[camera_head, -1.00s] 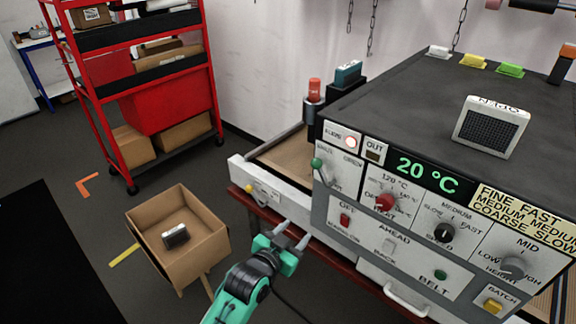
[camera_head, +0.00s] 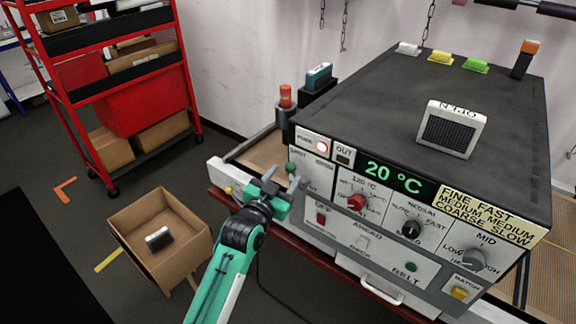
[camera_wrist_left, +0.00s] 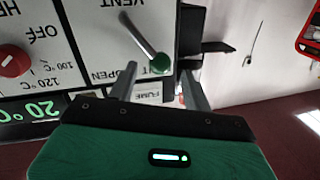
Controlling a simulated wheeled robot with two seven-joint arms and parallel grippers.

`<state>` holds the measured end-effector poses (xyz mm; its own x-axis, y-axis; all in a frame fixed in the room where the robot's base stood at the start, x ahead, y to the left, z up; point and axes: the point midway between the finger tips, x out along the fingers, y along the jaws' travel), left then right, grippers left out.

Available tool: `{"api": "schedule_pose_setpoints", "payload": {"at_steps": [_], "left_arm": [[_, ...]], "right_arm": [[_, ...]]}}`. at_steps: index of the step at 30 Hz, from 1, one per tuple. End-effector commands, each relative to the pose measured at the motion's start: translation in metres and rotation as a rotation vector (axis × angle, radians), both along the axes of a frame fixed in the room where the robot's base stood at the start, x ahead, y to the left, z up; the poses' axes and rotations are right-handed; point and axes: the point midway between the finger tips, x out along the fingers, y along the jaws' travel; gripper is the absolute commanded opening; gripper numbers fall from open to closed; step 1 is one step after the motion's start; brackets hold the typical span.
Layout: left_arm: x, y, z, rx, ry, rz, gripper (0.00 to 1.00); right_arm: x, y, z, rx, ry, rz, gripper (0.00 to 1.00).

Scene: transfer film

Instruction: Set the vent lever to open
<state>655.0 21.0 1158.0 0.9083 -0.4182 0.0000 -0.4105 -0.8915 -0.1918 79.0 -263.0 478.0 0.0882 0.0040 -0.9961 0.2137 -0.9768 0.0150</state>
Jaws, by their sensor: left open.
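The vent lever (camera_head: 291,168) is a metal stem with a green knob on the left of the machine's front panel. In the left wrist view, which sees the panel upside down, the green knob (camera_wrist_left: 160,64) leans to the side away from the OPEN label (camera_wrist_left: 107,77), by a label mostly hidden behind it. My left gripper (camera_head: 282,177) is open at the lever. In the wrist view its two fingers (camera_wrist_left: 158,76) stand on either side of the knob, with gaps showing. My right gripper is not in view.
A red temperature knob (camera_head: 356,202) and a red switch (camera_head: 321,219) are close by on the panel. A lit fume lamp (camera_head: 321,146) is above the lever. An open cardboard box (camera_head: 190,256) stands left of my arm. A red shelf cart (camera_head: 104,160) is behind.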

Motion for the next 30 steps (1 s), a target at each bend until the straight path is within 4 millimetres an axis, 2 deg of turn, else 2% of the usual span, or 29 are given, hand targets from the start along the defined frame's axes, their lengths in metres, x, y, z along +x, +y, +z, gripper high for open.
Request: {"api": "schedule_pose_setpoints", "payload": {"at_steps": [3,7,19,20,27,30], "left_arm": [[0.015,-0.007,0.002,0.000,0.001,0.000,0.50],[0.025,-0.011,0.001,0.000,0.000,0.000,0.50],[0.030,-0.014,0.000,0.000,0.000,0.000,0.50],[0.030,-0.014,0.000,0.000,0.000,0.000,0.46],[0.030,-0.013,0.000,0.000,0.000,0.001,0.00],[0.030,-0.013,-0.001,0.001,0.000,0.001,0.00]], "right_arm": [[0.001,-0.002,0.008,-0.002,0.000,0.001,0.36],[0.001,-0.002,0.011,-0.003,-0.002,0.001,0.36],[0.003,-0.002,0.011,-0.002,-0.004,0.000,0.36],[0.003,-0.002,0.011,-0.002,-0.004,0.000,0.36],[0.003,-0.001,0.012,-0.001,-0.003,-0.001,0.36],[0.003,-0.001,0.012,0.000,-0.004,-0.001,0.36]]}}
